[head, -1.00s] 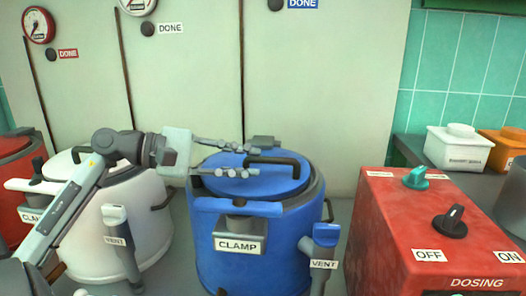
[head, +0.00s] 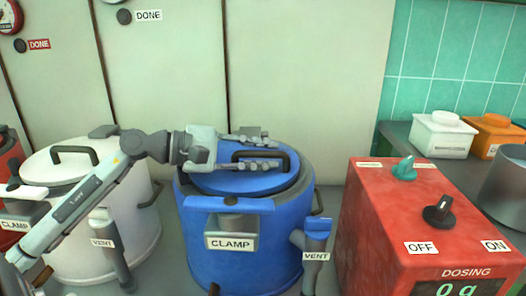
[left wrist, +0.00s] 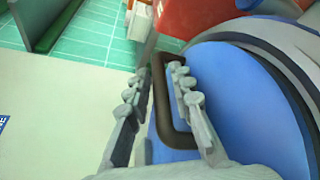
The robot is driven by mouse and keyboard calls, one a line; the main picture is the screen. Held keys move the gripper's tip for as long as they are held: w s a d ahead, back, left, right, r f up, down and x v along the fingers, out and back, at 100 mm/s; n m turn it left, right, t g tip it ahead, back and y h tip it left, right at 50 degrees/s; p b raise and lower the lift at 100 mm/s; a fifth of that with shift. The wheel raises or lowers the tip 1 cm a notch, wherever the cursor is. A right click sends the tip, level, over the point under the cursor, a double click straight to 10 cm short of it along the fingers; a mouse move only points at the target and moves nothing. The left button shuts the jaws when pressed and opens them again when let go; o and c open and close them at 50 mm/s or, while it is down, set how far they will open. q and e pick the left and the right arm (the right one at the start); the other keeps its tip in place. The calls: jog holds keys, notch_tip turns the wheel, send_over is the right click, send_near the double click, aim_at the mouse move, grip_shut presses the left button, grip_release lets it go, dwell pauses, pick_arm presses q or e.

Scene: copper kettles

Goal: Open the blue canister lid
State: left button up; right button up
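The blue canister (head: 240,255) stands in the middle of the head view, with its blue lid (head: 215,181) on top. The lid has a dark bar handle (head: 289,158), also seen in the left wrist view (left wrist: 160,130). A blue clamp lever (head: 228,204) lies level across the canister's front, above a CLAMP label. A blue-topped vent (head: 318,228) is at its right side. My left gripper (head: 277,151) is open at the lid. In the left wrist view its fingers (left wrist: 160,76) are apart, one on each side of the handle. My right gripper is out of view.
A white canister (head: 110,215) with its own clamp and vent stands to the left, under my left arm. A red dosing box (head: 375,240) with knobs stands close on the right. Pale panels rise behind. White (head: 440,135) and orange tubs sit on the right counter.

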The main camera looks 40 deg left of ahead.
pick_arm(q)
jog(key=shift+c, duration=0.5)
grip_shut()
jog(key=shift+w+r, duration=0.1)
